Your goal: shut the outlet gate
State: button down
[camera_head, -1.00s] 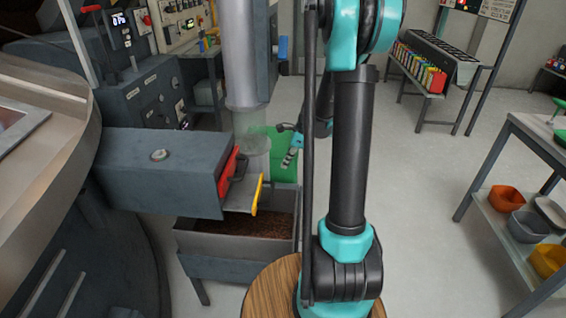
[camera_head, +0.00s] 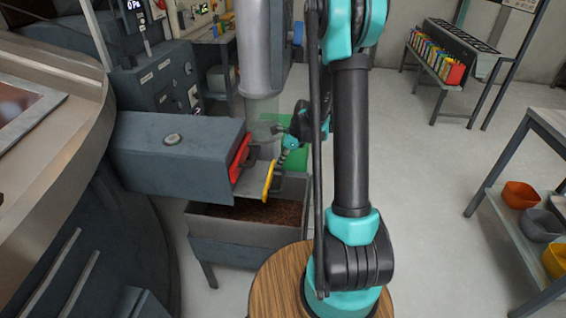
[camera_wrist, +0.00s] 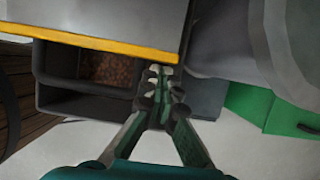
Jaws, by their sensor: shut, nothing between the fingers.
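The outlet is a grey box-shaped chute (camera_head: 175,165) at left. A red piece (camera_head: 240,158) with a dark handle stands at its end. A flat grey plate with a yellow edge (camera_head: 269,181) sticks out beyond the red piece, over a bin. Which piece is the gate itself I cannot tell for sure. My gripper (camera_head: 281,156) is just right of the yellow edge, partly behind my own arm. In the wrist view the yellow edge (camera_wrist: 90,42) crosses the upper left. My gripper (camera_wrist: 161,80) is shut and empty beside its right end; contact is unclear.
A grey bin (camera_head: 215,225) with brown grains stands below the plate. A vertical grey pipe with a clear lower section (camera_head: 262,110) stands close behind. A green object (camera_head: 297,130) lies beyond my gripper. A round wooden top (camera_head: 275,285) is in front. Open floor is at right.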

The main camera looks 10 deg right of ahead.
aim_at(268, 164)
jog(key=a, duration=0.1)
jog(key=w+a, duration=0.1)
jog(key=a, duration=0.2)
jog(key=shift+w+a, duration=0.25)
jog(key=shift+d, duration=0.1)
